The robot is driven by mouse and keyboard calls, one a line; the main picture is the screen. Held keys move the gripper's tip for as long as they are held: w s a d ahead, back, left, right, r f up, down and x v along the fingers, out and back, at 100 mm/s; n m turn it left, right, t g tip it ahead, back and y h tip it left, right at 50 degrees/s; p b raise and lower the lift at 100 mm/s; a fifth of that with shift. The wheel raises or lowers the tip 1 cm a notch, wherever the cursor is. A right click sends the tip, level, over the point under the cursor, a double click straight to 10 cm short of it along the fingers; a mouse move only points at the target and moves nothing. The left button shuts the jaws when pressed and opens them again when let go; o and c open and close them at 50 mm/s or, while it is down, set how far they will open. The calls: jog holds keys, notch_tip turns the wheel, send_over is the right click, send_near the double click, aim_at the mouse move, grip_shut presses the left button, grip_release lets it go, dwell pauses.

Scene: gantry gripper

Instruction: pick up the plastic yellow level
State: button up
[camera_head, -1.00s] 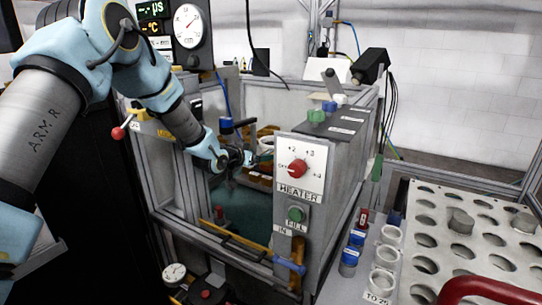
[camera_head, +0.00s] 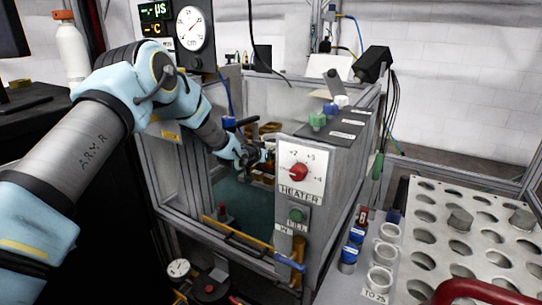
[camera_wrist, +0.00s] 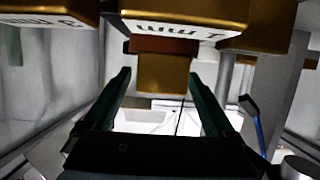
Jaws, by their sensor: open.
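A long yellow bar (camera_head: 236,232), which may be the yellow level, lies along the front lower edge of the framed tank in the head view. My gripper (camera_head: 268,150) is inside the tank, above and behind this bar and apart from it. In the wrist view my gripper (camera_wrist: 158,82) is open, with its two dark green fingers spread. A gold-coloured block (camera_wrist: 163,74) shows between and beyond the fingertips. A larger gold block marked "1 mm" (camera_wrist: 185,12) is above it. I cannot tell whether the fingers touch either block. The bar is not recognisable in the wrist view.
The heater box (camera_head: 303,168) with a red knob stands right of my gripper. The tank's grey front frame (camera_head: 220,250) crosses below. A perforated rack (camera_head: 475,225) and several white rings are at the right. Another gold block (camera_wrist: 40,18) hangs at the wrist view's upper left.

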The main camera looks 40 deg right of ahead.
grip_shut()
dwell(0.6)
